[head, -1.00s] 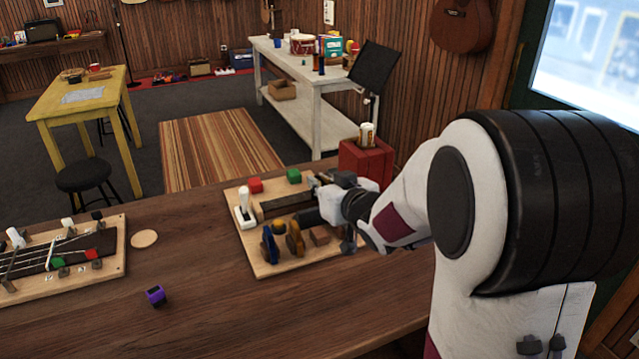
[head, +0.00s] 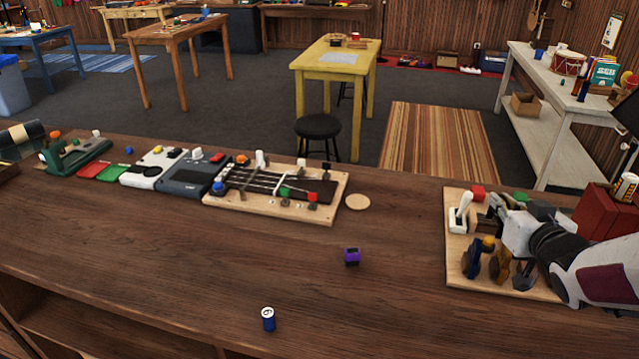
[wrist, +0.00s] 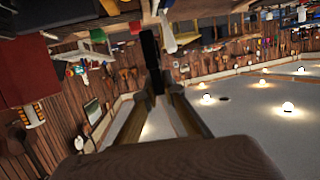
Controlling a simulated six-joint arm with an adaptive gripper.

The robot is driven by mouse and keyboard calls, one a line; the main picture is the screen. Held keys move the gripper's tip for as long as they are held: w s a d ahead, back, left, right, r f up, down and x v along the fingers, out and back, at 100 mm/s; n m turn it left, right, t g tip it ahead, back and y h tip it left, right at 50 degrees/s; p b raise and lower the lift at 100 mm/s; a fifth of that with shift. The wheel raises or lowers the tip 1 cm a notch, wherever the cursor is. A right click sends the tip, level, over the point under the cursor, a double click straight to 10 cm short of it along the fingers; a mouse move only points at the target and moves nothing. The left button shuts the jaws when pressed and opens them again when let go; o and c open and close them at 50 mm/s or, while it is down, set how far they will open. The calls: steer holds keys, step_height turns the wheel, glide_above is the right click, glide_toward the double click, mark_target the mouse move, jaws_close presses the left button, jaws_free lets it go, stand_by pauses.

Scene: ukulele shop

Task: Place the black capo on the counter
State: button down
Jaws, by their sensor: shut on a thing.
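My gripper (head: 503,224) is over the wooden board (head: 455,266) at the right end of the counter (head: 200,250). In the wrist view its two fingers (wrist: 157,86) are closed on a black bar (wrist: 149,55), which looks like the black capo. The bar sticks out past the fingertips. In the head view I cannot clearly pick out the held thing among the dark parts near my gripper. The counter's middle is bare wood around a small purple block (head: 351,257).
A white lever (head: 460,212), a red block (head: 478,191) and blue and brown pieces (head: 471,260) stand on the board. A red box (head: 600,212) is behind my arm. A blue can (head: 268,319), a round disc (head: 357,202) and a fretboard panel (head: 330,212) are farther left.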

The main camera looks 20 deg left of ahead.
steer(key=s+a+n+g+y, duration=0.3)
steer(key=s+a, duration=0.1)
steer(key=a, duration=1.1)
steer(key=s+a+n+g+y, duration=0.3)
steer(key=s+a+n+y, duration=0.1)
steer(key=a, duration=1.2)
steer(key=s+a+f+n+g+y, duration=0.1)
steer(key=s+a+n+g+y, duration=0.1)
steer(key=a, duration=1.3)
steer(key=shift+s+a+n+g+y, duration=0.4)
steer(key=shift+s+n+y, duration=0.4)
steer(key=shift+s+n, duration=0.25)
steer(key=shift+w+d, duration=0.1)
step_height(320, 180, down, 6)
steer(key=shift+f, duration=0.2)
steer(key=shift+f, duration=0.1)
steer(key=shift+f, duration=1.75)
steer(key=shift+f, duration=0.2)
